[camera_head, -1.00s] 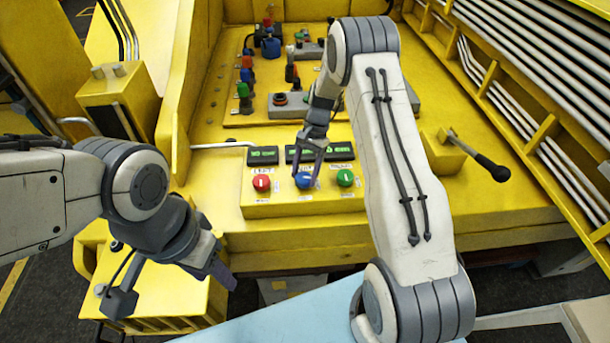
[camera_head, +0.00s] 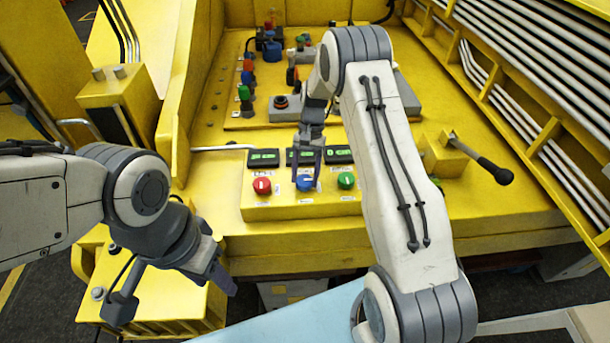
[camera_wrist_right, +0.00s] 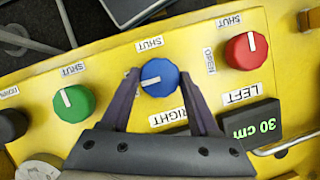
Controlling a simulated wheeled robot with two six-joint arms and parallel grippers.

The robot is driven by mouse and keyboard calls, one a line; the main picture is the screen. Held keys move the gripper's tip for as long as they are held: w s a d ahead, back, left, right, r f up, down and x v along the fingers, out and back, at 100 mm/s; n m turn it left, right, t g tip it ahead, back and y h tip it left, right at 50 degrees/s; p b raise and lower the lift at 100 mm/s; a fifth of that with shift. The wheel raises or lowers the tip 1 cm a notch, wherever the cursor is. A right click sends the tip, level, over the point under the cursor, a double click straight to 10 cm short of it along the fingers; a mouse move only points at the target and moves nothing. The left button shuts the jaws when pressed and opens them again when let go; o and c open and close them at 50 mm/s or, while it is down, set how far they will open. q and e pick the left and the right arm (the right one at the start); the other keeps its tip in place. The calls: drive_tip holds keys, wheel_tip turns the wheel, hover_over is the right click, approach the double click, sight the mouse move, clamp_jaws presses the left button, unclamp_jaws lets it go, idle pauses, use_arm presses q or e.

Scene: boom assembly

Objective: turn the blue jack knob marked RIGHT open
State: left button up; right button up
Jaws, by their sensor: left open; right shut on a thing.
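My right gripper (camera_head: 306,172) is shut on the blue knob, with a finger on each side, as the right wrist view also shows (camera_wrist_right: 160,85). My left gripper (camera_head: 224,280) is open and empty, low and left of the panel.
A red knob (camera_head: 262,186) and a green knob (camera_head: 346,181) flank the blue one, with green displays (camera_head: 263,158) behind. A lever with a black handle (camera_head: 495,170) stands at the right. Several coloured fittings (camera_head: 272,50) stand farther back.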

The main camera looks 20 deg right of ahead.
drive_tip(key=o, duration=1.4)
drive_tip(key=shift+c, duration=0.2)
drive_tip(key=b+v, duration=0.3)
drive_tip(key=v, duration=0.7)
drive_tip(key=shift+r, duration=0.2)
drive_tip(key=shift+w, duration=0.1)
